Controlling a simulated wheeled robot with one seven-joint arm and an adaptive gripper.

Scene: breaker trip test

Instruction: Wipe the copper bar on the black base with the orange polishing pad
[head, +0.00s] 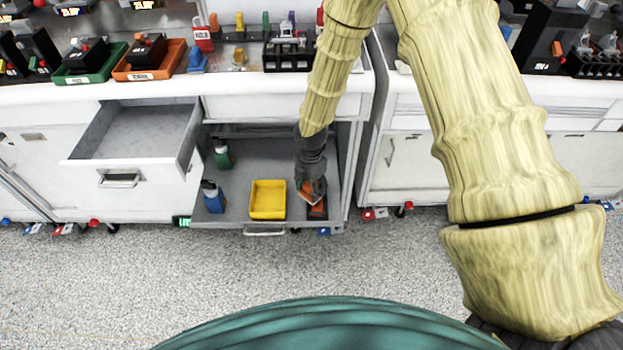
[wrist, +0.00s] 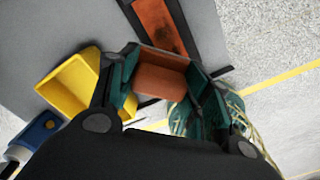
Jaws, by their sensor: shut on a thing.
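My gripper (head: 311,182) reaches down into the open lower cabinet and is shut on the orange polishing pad (head: 306,193). In the wrist view the pad (wrist: 160,80) sits between the two fingers of my gripper (wrist: 162,76). The copper bar (wrist: 158,22) lies on its black base (wrist: 185,42), just beyond the pad in that view. In the head view the copper bar (head: 317,209) shows below the fingers, partly hidden by them. Whether the pad touches the bar I cannot tell.
A yellow bin (head: 268,200) stands left of the bar on the cabinet shelf (head: 238,212). A blue bottle (head: 213,198) and a green bottle (head: 222,155) stand further left. An open drawer (head: 140,135) juts out at upper left. The benchtop above holds several devices.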

